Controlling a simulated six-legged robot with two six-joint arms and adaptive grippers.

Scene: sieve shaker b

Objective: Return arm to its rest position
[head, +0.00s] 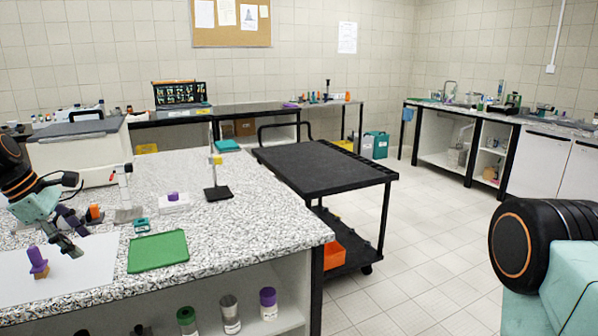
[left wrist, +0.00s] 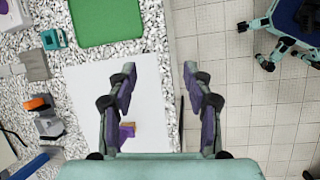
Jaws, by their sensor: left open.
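My left gripper (head: 73,238) comes in from the left above the speckled bench (head: 268,231), near a white sheet (head: 98,262). It is open and empty. In the left wrist view my left gripper (left wrist: 157,85) has its two fingers well apart, over the edge of the bench and the tiled floor. A purple-topped item on a tan block (head: 38,262) stands on the white sheet. It also shows in the left wrist view (left wrist: 127,130), beside the left finger and partly hidden by it. Part of my right arm shows at the right edge of the head view; its gripper is out of view.
A green mat (head: 158,251) lies right of the sheet. A stand (head: 217,180) and a small purple-capped item (head: 173,197) stand farther back. A large white box (head: 80,148) is behind my arm. A black cart (head: 325,170) stands beyond the bench; floor to its right is clear.

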